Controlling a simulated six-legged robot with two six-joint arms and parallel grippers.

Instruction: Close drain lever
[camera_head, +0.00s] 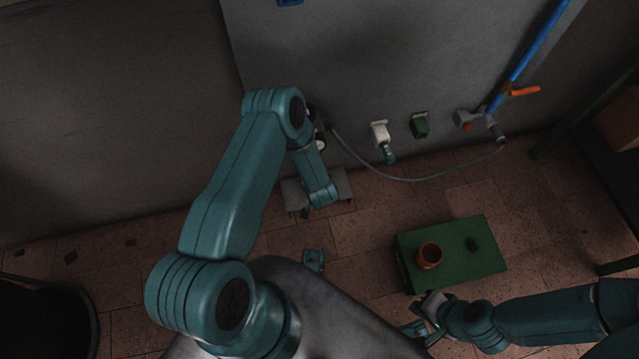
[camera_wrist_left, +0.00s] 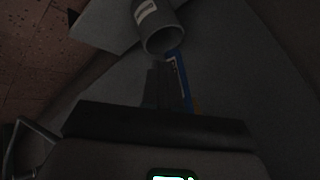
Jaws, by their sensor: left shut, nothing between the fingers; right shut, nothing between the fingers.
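An orange lever (camera_head: 525,91) sticks out to the right from the valve at the foot of the blue pipe (camera_head: 530,52), on the grey wall at the upper right. My left arm reaches up toward the wall, well left of the lever; its gripper is not clear in the head view. In the left wrist view my left gripper (camera_wrist_left: 166,88) shows dark and shut, with nothing held. A grey tube end (camera_wrist_left: 162,38) is just beyond its fingertips. My right gripper (camera_head: 425,318) is shut and empty at the near edge of the green box, far below the lever.
A green box (camera_head: 480,262) on the tiled floor carries an orange cup (camera_head: 429,255) and a small dark object. A white fitting (camera_head: 380,133) and a green fitting (camera_head: 419,125) are on the wall. A grey hose (camera_head: 400,178) hangs below them. A dark bin (camera_head: 45,320) stands lower left.

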